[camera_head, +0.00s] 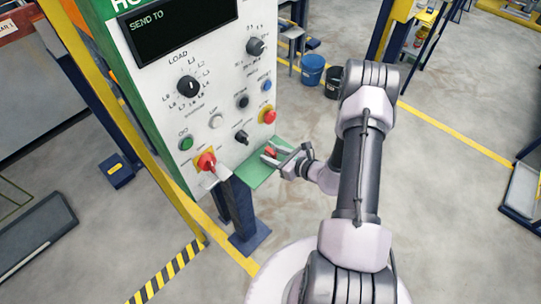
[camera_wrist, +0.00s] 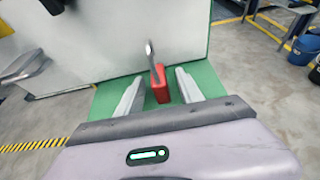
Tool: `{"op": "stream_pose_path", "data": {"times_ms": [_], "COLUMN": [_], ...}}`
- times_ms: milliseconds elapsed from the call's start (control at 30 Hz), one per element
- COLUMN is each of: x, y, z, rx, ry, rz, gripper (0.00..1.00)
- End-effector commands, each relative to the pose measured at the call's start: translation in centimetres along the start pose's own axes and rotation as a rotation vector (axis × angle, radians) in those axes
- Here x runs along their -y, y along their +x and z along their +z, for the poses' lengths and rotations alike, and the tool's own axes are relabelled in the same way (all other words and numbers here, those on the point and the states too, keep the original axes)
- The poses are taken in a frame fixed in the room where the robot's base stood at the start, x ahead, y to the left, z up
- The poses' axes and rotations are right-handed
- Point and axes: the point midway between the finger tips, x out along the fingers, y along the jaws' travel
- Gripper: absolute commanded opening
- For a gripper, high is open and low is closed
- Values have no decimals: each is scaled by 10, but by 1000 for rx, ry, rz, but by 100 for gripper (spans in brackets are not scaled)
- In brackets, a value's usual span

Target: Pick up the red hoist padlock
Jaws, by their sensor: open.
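The red padlock (camera_wrist: 160,85) stands on the green shelf (camera_wrist: 208,80) at the foot of the control panel, its metal shackle pointing up. In the head view the padlock (camera_head: 271,151) is a small red patch, partly hidden by my gripper. My gripper (camera_wrist: 157,92) is open, with one finger on each side of the padlock. A gap shows between the padlock and the left finger, and a smaller one at the right finger. In the head view my gripper (camera_head: 278,157) is over the green shelf (camera_head: 262,172).
The control panel (camera_head: 215,80) rises right behind the shelf, with knobs, a green button and a red rotary handle (camera_head: 206,161) at lower left. Blue and black buckets (camera_head: 312,70) stand on the floor behind.

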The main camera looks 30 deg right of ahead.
Motion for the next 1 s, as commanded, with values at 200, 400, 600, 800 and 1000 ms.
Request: {"op": "stream_pose_path", "data": {"times_ms": [200,400,600,800,1000], "x": [0,0,0,1,1], "y": [0,-1,-1,-2,-11], "z": [1,1,1,4,26], "rx": [0,0,0,1,1], "ry": [0,0,0,0,0], "rz": [-1,-1,-1,-1,-1], "gripper": [34,0,0,0,0]}}
